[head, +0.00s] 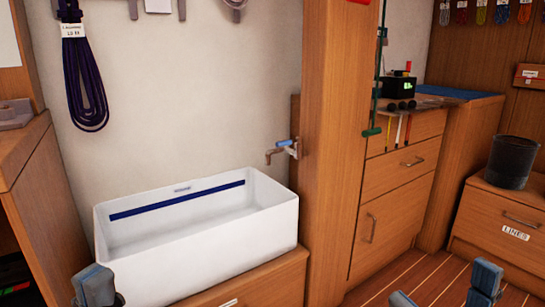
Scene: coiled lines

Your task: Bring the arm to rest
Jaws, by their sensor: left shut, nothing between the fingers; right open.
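My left gripper (98,288) shows at the bottom left edge, its blue-grey fingertips in front of the white basin's near left corner. It is shut with nothing in it. My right gripper (444,289) shows at the bottom right edge, its fingers spread wide and empty over the striped wood floor. Both arms are otherwise below the frame. Whether the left fingertips touch the basin cannot be told.
A white basin (272,229) stands on a wooden cabinet, near a tap (284,149). A dark coiled line (84,84) hangs on the wall. A wooden post (327,150) stands mid-view. A dark bucket (510,161) sits on a drawer chest at right. Floor (430,273) shows between.

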